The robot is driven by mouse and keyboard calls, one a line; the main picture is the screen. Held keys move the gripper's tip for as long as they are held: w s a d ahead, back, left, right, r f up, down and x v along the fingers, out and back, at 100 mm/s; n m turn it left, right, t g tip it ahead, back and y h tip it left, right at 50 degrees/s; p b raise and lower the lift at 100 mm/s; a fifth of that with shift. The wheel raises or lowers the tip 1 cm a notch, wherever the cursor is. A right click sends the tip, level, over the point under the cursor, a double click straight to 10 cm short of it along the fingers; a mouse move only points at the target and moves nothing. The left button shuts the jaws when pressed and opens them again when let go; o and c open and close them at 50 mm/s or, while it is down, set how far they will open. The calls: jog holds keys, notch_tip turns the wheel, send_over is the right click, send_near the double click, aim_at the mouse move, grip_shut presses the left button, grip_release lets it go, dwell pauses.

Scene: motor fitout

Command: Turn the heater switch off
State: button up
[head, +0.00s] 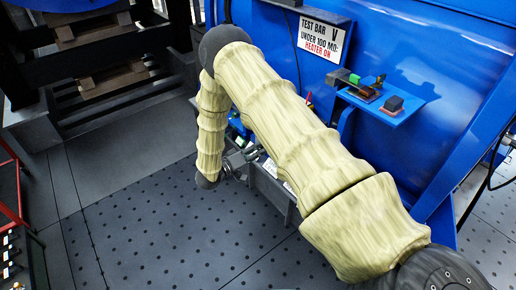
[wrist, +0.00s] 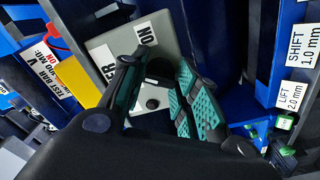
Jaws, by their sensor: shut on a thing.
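The heater switch box is a pale grey box (wrist: 108,40) in the wrist view, with a partly hidden label ending in "ER" and another label reading "ON". A dark round switch knob (wrist: 160,70) sits on its face between my fingertips. My gripper (wrist: 157,80) is shut on this knob, with teal pads on both sides. The fingers hide part of the knob, so I cannot tell its exact setting. A small dark round part (wrist: 152,103) shows lower on the box face. In the head view my gripper (head: 243,160) is low beside the blue machine, partly behind my arm.
A sign (head: 320,37) on the blue machine (head: 430,50) reads "TEST BAR V UNDER 100 MΩ: HEATER ON". A small blue shelf (head: 385,107) juts out beside my arm. In the wrist view, a yellow part (wrist: 78,82) is left of the box.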

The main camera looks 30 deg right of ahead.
jog(key=shift+n+p, duration=0.7)
jog(key=shift+n, duration=2.8)
jog(key=o, duration=1)
jog(key=a, duration=0.8)
jog(key=s+a, duration=0.1)
jog(key=a, duration=0.3)
